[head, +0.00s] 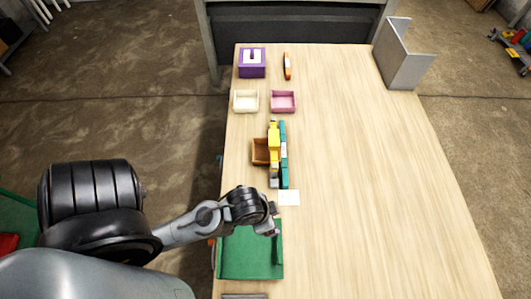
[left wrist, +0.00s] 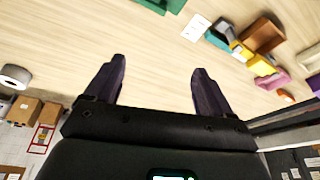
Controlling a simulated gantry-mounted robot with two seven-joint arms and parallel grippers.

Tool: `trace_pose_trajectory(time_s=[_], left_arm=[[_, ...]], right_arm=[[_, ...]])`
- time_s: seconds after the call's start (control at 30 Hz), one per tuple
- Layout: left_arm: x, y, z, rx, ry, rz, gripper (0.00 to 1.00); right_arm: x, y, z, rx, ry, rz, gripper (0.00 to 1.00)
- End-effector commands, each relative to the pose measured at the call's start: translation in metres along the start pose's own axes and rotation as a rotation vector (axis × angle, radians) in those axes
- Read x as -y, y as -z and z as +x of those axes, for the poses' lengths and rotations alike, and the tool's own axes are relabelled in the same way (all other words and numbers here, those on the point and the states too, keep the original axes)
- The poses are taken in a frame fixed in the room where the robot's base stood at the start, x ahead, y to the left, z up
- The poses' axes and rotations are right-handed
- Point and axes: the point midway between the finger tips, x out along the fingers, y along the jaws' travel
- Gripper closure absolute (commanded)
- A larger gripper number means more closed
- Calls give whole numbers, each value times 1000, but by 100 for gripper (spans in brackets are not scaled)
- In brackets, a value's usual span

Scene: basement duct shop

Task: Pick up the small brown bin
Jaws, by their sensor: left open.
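The small brown bin (head: 259,152) stands near the table's left edge, its right side partly hidden by upright yellow (head: 274,145) and teal (head: 284,165) items. It also shows in the left wrist view, at the upper right (left wrist: 266,34). My left gripper (head: 275,220) is at the near side of the bin, by the green tray, apart from the bin. In the left wrist view its two dark fingers (left wrist: 158,65) are spread, with only bare table visible between them. My right gripper is in neither view.
A green tray (head: 240,262) and a white card (head: 289,198) lie near my left gripper. Beyond the bin are a cream bin (head: 246,108), a pink bin (head: 284,109) and a purple box (head: 252,72). A grey angled panel (head: 405,65) stands far right. The table's right side is clear.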

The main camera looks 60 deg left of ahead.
Motion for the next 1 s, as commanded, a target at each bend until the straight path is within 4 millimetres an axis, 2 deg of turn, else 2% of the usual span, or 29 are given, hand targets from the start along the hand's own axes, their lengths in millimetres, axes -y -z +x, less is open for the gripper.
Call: trace_pose_trajectory(time_s=[0.27, 0.5, 0.6, 0.87, 0.97, 1.0], left_arm=[[0, 0, 0, 0, 0, 0, 17], [0, 0, 0, 0, 0, 0, 54], [0, 0, 0, 0, 0, 0, 66], [0, 0, 1, 0, 0, 2, 66], [-4, 3, 14, -5, -5, 38, 66], [-7, 6, 24, -11, -8, 71, 66]], right_arm=[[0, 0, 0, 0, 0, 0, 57], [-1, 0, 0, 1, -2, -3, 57], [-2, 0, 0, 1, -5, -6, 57], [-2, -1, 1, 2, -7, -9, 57], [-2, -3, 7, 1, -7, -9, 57], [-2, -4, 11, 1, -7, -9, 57]])
